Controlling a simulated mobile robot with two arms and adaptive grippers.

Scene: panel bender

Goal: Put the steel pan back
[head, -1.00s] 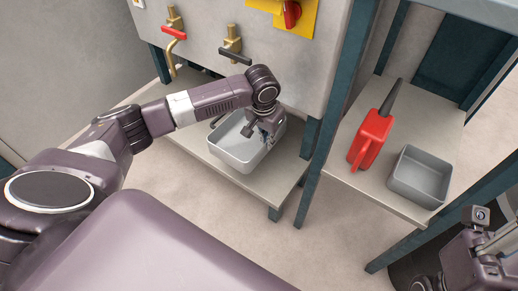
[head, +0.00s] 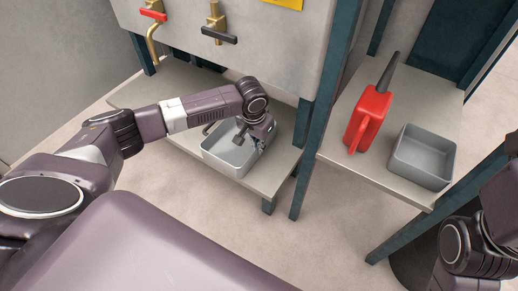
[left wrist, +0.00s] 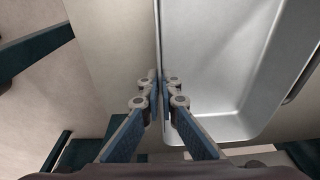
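The steel pan (head: 222,160) is a grey rectangular open pan. It is at the low shelf under the taps in the head view, and looks empty. My left gripper (head: 256,143) reaches down at the pan's right side. In the left wrist view the two fingers (left wrist: 160,92) are close together, one on each side of the pan's thin wall, with the pan's inside (left wrist: 220,60) to the right. Whether the pan's bottom touches the shelf cannot be told. My right gripper is not in view; only right arm links show at the lower right.
The low shelf (head: 180,90) carries teal legs. Brass taps with a red handle (head: 153,15) and a black handle (head: 219,36) hang above it. A side shelf (head: 385,182) holds a red can (head: 367,118) and a grey bin (head: 422,157). Teal posts (head: 318,140) stand between the shelves.

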